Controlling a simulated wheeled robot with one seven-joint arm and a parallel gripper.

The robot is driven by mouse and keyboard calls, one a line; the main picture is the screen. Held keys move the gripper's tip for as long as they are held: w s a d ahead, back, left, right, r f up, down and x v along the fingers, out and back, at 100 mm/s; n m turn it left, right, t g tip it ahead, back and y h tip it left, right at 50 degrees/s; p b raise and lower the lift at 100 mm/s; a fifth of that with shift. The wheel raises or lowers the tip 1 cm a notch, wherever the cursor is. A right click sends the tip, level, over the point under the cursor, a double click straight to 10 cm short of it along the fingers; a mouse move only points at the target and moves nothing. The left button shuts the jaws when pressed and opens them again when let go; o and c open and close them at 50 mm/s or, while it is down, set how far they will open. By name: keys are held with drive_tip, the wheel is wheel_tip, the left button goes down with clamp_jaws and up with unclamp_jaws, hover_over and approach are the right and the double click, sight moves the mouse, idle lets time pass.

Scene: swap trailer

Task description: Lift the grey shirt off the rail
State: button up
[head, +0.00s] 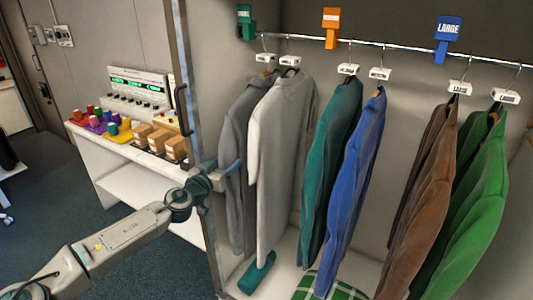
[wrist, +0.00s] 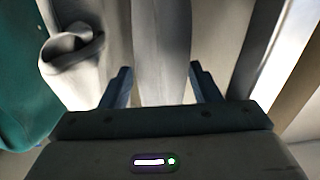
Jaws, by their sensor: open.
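The grey shirt (head: 238,125) hangs at the left end of the rail (head: 385,46), partly hidden behind a pale off-white shirt (head: 282,125). My gripper (head: 232,168) reaches in from the left at the grey shirt's left edge, about mid-height. In the wrist view my gripper (wrist: 160,82) is open, its two dark fingers apart. Grey fabric (wrist: 162,45) hangs ahead of and across the gap between them. I cannot tell whether the fingers touch it. A pale sleeve with an open cuff (wrist: 72,48) hangs to the left there.
Teal (head: 330,160), blue (head: 352,185), brown (head: 425,190) and green (head: 475,205) garments hang further right. Size tags clip to the rail, including an orange one (head: 330,20). A metal post (head: 190,110) stands close left of my gripper. A shelf with small boxes (head: 160,143) is beyond it.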

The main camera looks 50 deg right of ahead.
clamp_jaws()
drive_tip(key=shift+r, duration=0.1)
